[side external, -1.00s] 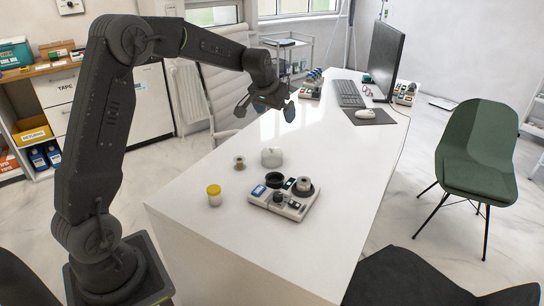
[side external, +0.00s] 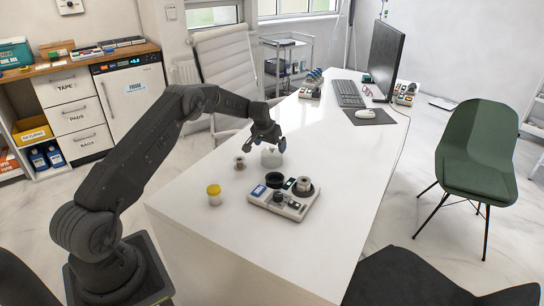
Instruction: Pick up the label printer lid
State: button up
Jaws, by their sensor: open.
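The label printer (side external: 268,203) appears to be the pale device with a small blue screen on the near part of the white desk. A black ring-shaped part and a grey roll sit on top of it. A pale, translucent, rounded piece (side external: 271,160) stands on the desk behind the device; it may be the lid, but I cannot tell for sure. My gripper (side external: 272,147) is open and points down just above this piece, with a finger to either side of its top. Whether the fingers touch it is unclear.
A small spool (side external: 239,163) stands left of the pale piece. A jar with a yellow cap (side external: 214,194) is nearer the left edge of the desk (side external: 225,230). A keyboard (side external: 348,94), mouse (side external: 365,114) and monitor (side external: 384,58) are at the far end. The desk's right middle is clear.

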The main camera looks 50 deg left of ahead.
aim_at(271, 148)
jog(key=shift+x, duration=2.9)
jog(key=shift+s, duration=0.2)
jog(key=c, duration=0.6)
jog(key=shift+r, duration=0.1)
